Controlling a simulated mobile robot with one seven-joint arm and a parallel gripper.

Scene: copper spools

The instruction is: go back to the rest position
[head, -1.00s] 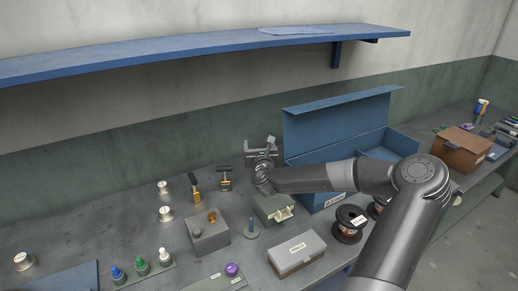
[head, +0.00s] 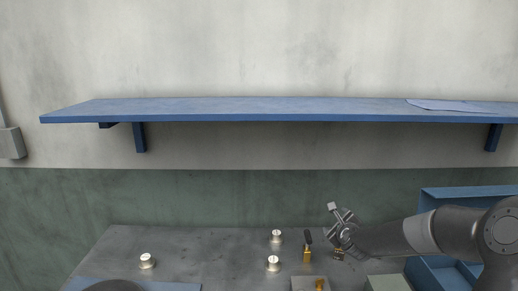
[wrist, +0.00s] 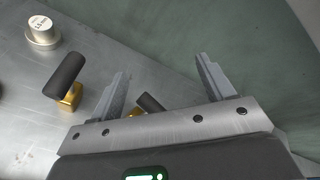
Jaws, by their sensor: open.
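My gripper (head: 341,222) is at the right of the head view, above the back of the grey workbench (head: 200,243). The wrist view shows its two fingers (wrist: 165,85) spread apart with nothing held between them. A black-handled brass tool (wrist: 150,104) shows beyond the fingers, partly hidden by the gripper body. A second black-handled brass tool (wrist: 66,82) stands left of the fingers, apart from them; it also shows in the head view (head: 307,248).
A blue wall shelf (head: 280,110) spans the wall above the bench. A blue open box (head: 437,270) stands at the right behind my arm. Silver knobs (head: 276,236) (head: 273,263) (head: 147,261) stand on the bench. The bench's back left is mostly clear.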

